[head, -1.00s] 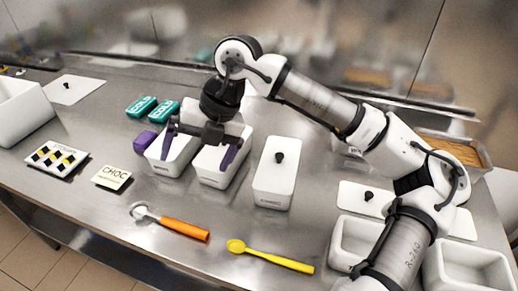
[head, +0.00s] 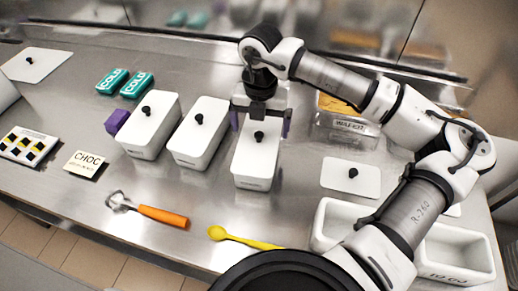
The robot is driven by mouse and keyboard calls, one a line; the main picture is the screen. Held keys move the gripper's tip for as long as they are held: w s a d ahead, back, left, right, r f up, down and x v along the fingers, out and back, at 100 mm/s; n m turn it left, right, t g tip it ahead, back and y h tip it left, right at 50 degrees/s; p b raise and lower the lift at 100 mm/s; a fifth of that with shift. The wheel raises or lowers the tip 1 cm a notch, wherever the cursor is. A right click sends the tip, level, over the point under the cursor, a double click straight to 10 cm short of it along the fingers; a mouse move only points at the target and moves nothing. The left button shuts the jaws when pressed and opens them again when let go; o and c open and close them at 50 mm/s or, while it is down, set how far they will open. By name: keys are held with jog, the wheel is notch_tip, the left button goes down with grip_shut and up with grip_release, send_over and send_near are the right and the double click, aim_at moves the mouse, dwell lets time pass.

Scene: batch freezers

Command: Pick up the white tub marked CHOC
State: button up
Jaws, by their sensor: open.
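Three lidded white tubs with black knobs stand side by side: a left tub (head: 143,132), a middle tub (head: 192,146) and a right tub (head: 258,167). Small marks on their front faces are too small to read, so I cannot tell which is marked CHOC. A cream card reading CHOC (head: 86,163) lies on the counter to the left, in front of the left tub. My gripper (head: 260,123) is open and points down at the right tub, its purple-tipped fingers to either side of the tub's rear part. I cannot tell its exact height.
Teal COLD packs (head: 124,83) and a purple block (head: 117,120) lie near the left tub. An orange-handled scoop (head: 160,216) and a yellow spoon (head: 240,238) lie in front. Open white tubs (head: 342,215) and a loose lid (head: 350,178) are at the right.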

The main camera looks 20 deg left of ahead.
jog(key=shift+f+p, duration=1.25)
jog(key=shift+f, duration=1.45)
jog(key=shift+c, duration=0.4)
jog(key=c, duration=1.2)
